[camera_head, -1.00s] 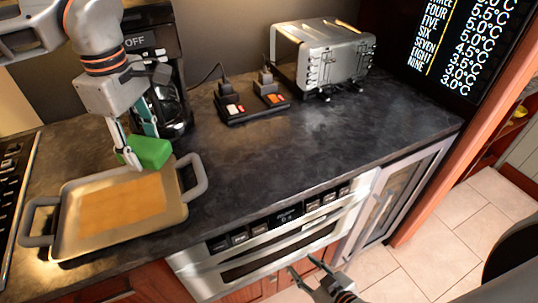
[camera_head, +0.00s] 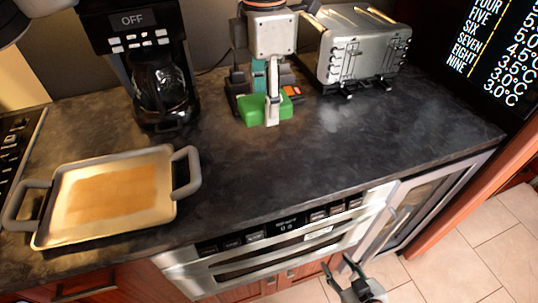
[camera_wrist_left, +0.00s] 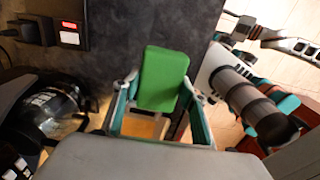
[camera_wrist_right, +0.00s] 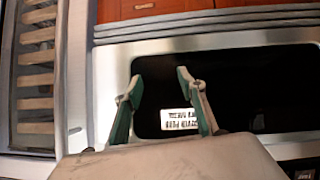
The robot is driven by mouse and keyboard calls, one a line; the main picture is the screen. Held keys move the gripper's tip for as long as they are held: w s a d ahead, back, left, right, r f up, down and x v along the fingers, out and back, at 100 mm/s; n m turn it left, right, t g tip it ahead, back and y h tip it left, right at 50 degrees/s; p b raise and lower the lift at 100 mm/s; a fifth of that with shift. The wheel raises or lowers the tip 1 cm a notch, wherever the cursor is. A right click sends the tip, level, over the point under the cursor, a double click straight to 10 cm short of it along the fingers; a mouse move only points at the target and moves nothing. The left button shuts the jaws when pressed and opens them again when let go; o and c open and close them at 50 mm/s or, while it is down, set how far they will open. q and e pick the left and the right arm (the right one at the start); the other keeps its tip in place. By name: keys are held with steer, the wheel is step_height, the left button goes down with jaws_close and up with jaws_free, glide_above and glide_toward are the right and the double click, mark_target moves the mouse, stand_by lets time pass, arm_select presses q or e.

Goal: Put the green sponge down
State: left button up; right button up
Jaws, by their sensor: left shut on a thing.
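The green sponge (camera_head: 252,109) is between the fingers of my left gripper (camera_head: 271,100), which is shut on it. They are over the dark counter, right of the coffee maker and in front of the power sockets. I cannot tell whether the sponge touches the counter. In the left wrist view the sponge (camera_wrist_left: 163,75) shows between both fingers of my left gripper (camera_wrist_left: 160,92). My right gripper (camera_head: 345,270) is low in front of the oven drawer. In the right wrist view my right gripper (camera_wrist_right: 160,80) is open and empty.
A tray with two handles (camera_head: 45,240) lies on the counter (camera_head: 330,150) at the left. The coffee maker (camera_head: 150,75) stands behind it. A metal toaster (camera_head: 360,50) stands to the right of my left gripper. The front middle and right of the counter are bare.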

mark_target(266, 165)
arm_select(q)
step_height(266, 165, down, 15)
steer(key=shift+f, duration=0.1)
stand_by(0.4)
steer(key=shift+f, duration=0.15)
steer(key=o, duration=0.8)
step_height(266, 165, up, 12)
steer(key=shift+r, duration=0.2)
stand_by(0.3)
